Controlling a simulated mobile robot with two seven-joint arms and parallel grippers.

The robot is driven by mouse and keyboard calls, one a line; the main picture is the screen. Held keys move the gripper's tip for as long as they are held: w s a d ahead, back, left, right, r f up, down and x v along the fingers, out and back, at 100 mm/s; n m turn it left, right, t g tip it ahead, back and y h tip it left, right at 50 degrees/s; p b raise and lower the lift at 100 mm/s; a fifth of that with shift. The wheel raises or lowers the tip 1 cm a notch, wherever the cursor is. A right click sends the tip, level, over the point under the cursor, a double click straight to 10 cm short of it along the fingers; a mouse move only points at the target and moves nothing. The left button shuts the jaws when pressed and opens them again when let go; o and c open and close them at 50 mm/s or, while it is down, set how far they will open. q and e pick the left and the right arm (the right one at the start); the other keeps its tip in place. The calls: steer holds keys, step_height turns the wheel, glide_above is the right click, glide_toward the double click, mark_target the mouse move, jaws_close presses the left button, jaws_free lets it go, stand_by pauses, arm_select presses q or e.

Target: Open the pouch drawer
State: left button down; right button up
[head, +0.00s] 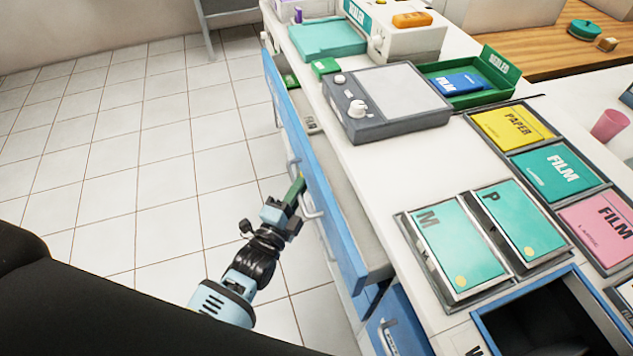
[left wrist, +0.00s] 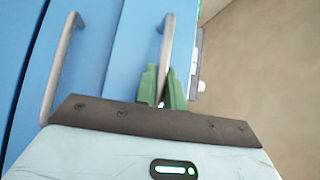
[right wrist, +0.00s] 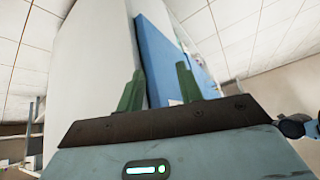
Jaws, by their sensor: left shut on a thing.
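A long blue-fronted drawer (head: 325,215) stands pulled out from the white counter, with its grey inside showing; I cannot read a label naming it as the pouch drawer. My left gripper (head: 297,188) is at the drawer's front. In the left wrist view its green fingers (left wrist: 163,88) are closed around a metal bar handle (left wrist: 167,45) on a blue front. A second bar handle (left wrist: 63,65) is to the left, clear of the fingers. My right gripper (right wrist: 158,90) is outside the head view. Its fingers are apart with nothing between them, and a blue panel (right wrist: 170,55) shows beyond.
Green packets (head: 289,78) lie in the drawer's far end. A grey device (head: 385,102), a green tray (head: 480,92) and film pouches (head: 562,172) crowd the countertop. A lower blue drawer (head: 397,325) is at the near end. The tiled floor (head: 110,150) at left is clear.

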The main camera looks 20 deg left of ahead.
arm_select(q)
steer(key=s+a+p, duration=0.2)
steer(key=s+a, duration=0.8)
steer(key=a, duration=0.4)
steer(key=shift+a, duration=0.4)
steer(key=c, duration=1.5)
jaws_free()
steer(key=shift+s, duration=0.15)
steer(key=v, duration=0.7)
steer(key=shift+s+b, duration=0.3)
steer(key=shift+b, duration=0.15)
steer(key=shift+a, duration=0.1)
